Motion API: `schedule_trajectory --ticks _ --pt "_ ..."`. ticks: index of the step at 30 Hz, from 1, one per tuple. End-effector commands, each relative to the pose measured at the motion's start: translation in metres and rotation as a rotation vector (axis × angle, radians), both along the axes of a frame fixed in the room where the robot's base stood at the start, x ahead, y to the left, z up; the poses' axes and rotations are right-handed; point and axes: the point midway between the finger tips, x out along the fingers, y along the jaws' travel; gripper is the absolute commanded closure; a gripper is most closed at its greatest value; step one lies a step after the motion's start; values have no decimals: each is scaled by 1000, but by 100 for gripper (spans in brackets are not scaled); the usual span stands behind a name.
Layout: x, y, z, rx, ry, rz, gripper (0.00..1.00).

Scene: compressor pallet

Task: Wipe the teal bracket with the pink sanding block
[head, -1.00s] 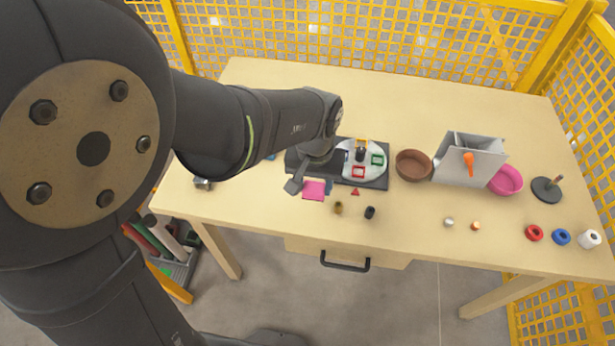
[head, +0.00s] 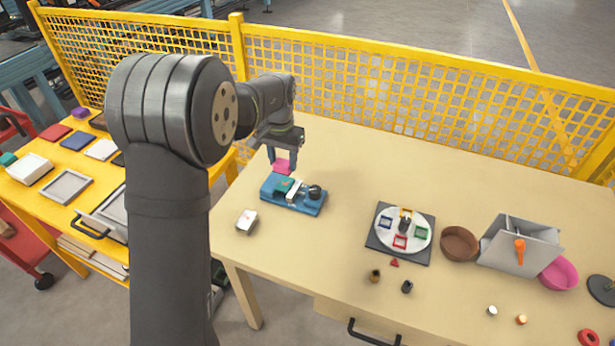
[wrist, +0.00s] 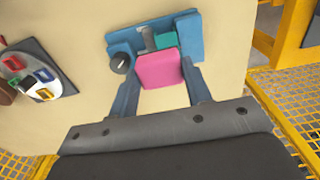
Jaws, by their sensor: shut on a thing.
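The pink sanding block (head: 281,168) is held between the fingers of my gripper (head: 283,163), which is shut on it. In the wrist view the block (wrist: 158,70) fills the space between the fingertips and partly covers the bracket. The teal bracket (wrist: 166,40) sits in a blue vise (wrist: 185,27) with a dark round knob. In the head view the bracket (head: 284,184) is small at the vise's left part, and the block is just behind and above it. I cannot tell whether block and bracket touch.
A small pale box (head: 247,221) lies in front of the vise. A round turntable (head: 391,244) with coloured frames stands to the right, then a brown bowl (head: 460,243) and a grey bin (head: 520,245). Yellow mesh fence (head: 420,85) runs behind. The table's back middle is clear.

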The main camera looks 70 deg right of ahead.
Motion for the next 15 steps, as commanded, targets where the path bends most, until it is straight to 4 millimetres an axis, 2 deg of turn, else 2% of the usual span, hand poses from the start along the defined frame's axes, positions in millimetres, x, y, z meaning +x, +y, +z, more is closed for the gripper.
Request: schedule_trajectory --ticks 4,15 --pt "11 -3 -2 1 0 0 74" --pt "10 -2 -28 3 1 -1 74"
